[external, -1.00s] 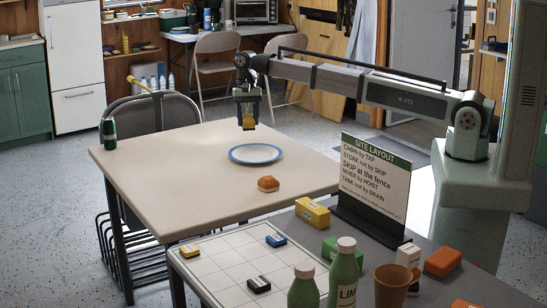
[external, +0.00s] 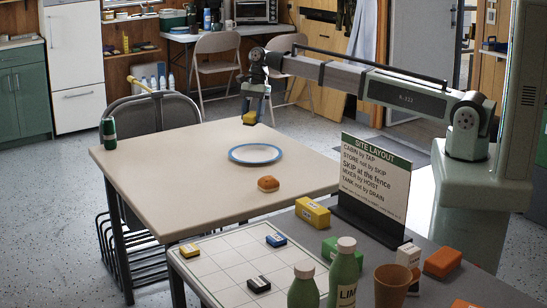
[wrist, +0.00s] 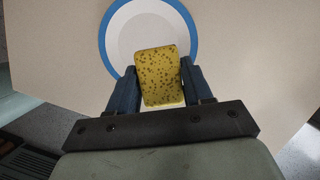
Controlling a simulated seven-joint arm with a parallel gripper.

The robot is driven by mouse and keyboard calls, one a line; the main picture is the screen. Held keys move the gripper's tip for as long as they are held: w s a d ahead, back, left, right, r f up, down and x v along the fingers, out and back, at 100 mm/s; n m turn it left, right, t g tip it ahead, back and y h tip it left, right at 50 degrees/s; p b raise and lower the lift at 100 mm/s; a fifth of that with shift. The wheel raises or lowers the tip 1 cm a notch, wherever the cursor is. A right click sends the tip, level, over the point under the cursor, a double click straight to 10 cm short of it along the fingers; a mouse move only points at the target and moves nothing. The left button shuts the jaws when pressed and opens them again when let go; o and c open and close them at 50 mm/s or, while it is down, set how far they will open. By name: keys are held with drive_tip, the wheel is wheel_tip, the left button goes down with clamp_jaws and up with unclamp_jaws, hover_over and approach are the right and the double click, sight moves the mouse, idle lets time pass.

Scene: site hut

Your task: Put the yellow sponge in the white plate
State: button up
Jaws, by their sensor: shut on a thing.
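The white plate (external: 255,154) with a blue rim lies flat on the beige table. It also shows at the top of the wrist view (wrist: 148,30). My gripper (external: 250,112) is above the table near its back edge, beyond the plate in the external view. It is shut on the yellow sponge (wrist: 158,72), a block with dark speckles held between the two fingers. In the external view the sponge (external: 250,118) hangs at the fingertips, in the air and apart from the plate. In the wrist view it overlaps the plate's near part.
A sign (external: 375,180), bottles, a cup and small blocks crowd the nearer table.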

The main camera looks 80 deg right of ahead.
drive_tip(key=m, duration=0.2)
drive_tip(key=w+m+t, duration=0.1)
drive_tip(key=shift+a+r+m, duration=0.1)
drive_tip(key=shift+r+m, duration=0.05)
drive_tip(key=shift+m, duration=0.25)
drive_tip(key=shift+w+m+t, duration=0.2)
drive_tip(key=shift+m+t, duration=0.2)
drive_tip(key=shift+m, duration=0.4)
approach(245, 152)
drive_tip(key=shift+a+x, duration=0.1)
drive_tip(key=shift+x, duration=1.15)
drive_tip(key=shift+a+x, duration=0.15)
drive_tip(key=shift+x, duration=1.1)
drive_tip(key=o, duration=0.8)
drive_tip(key=v, duration=1.2)
drive_tip(key=shift+s+a+r, duration=0.1)
